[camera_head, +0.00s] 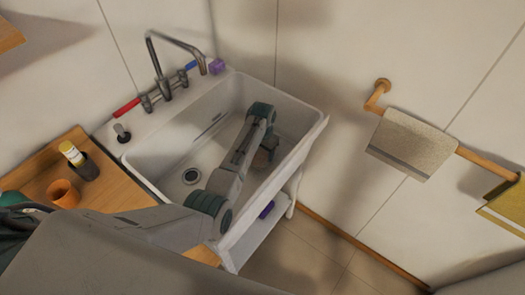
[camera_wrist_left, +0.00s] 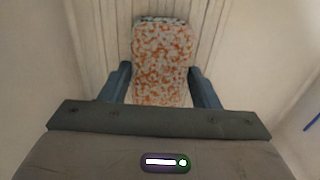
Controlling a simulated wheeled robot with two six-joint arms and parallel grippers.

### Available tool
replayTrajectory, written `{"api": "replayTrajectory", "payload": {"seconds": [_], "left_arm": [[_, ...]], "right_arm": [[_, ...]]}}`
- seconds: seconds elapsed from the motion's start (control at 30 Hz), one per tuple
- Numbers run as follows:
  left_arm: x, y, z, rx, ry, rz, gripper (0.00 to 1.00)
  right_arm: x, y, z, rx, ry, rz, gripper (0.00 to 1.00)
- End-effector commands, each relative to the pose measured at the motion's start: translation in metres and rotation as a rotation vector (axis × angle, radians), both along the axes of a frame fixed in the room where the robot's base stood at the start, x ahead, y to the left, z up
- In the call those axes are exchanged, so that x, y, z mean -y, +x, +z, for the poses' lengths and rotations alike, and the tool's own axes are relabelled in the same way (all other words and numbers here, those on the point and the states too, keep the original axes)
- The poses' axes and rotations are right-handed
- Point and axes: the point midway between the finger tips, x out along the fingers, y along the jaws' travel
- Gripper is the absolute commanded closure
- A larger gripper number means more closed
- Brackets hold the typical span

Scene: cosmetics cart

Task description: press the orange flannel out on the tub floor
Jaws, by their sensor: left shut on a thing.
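The orange flannel (camera_wrist_left: 162,50) is a speckled orange and white rectangular block in the left wrist view. It lies against the ribbed tub floor (camera_wrist_left: 105,40). My left gripper (camera_wrist_left: 161,80) is shut on it, with one dark finger along each side. In the head view my left arm reaches over the front into the white tub (camera_head: 160,158), and the left gripper (camera_head: 264,158) is low at the tub's right end. The flannel is hard to make out there, mostly hidden by the gripper and wrist. My right gripper is not in view.
The drain (camera_head: 191,176) is at the tub's left end. A tap (camera_head: 170,70) stands on the back ledge with a purple block (camera_head: 217,66) beside it. An orange cup (camera_head: 63,193) and a bottle (camera_head: 72,153) stand on the wooden counter. A towel (camera_head: 411,142) hangs on the right wall.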

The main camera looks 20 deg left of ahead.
Motion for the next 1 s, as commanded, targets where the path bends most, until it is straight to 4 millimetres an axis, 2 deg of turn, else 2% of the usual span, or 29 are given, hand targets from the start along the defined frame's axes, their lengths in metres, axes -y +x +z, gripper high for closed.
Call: {"api": "replayTrajectory", "payload": {"seconds": [0.57,1.0], "left_arm": [[-0.0002,0.0001,-0.0093,0.0,0.0,0.0,0.62],[-0.0001,-0.0009,-0.0093,-0.002,0.0,0.0,0.62]], "right_arm": [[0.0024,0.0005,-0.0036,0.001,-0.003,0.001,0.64],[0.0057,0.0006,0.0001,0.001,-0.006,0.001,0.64]]}}
